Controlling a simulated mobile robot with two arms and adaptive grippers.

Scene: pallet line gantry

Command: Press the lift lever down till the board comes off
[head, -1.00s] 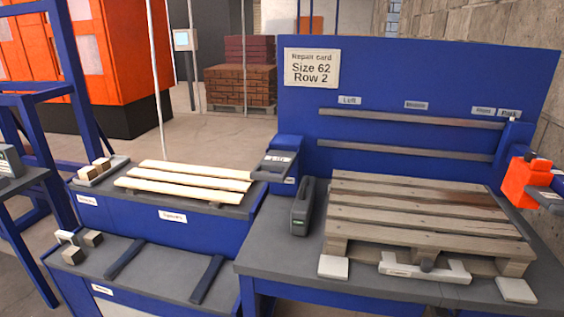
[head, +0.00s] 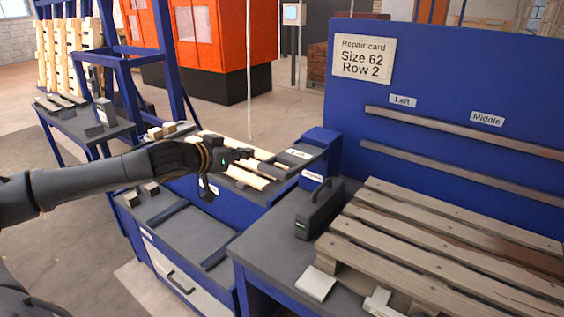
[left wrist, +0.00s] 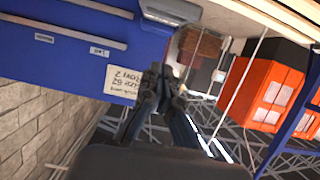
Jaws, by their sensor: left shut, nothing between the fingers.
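The worn wooden pallet (head: 446,252) lies on the right-hand bench, with its top boards in place. I cannot identify the lift lever for certain. A pale piece (head: 378,304) at the pallet's front edge is cut off by the bottom of the head view. My left gripper (head: 246,156) is shut and empty, held over the left bench and its pale boards, left of the pallet and apart from it. In the left wrist view its fingers (left wrist: 162,88) are close together with nothing between them. My right gripper is not in view.
A dark grey case with a handle (head: 319,209) stands left of the pallet. A dark labelled block (head: 296,157) sits by the blue post near my left gripper. The blue back panel (head: 450,70) rises behind the pallet. A white block (head: 315,283) lies at the bench front.

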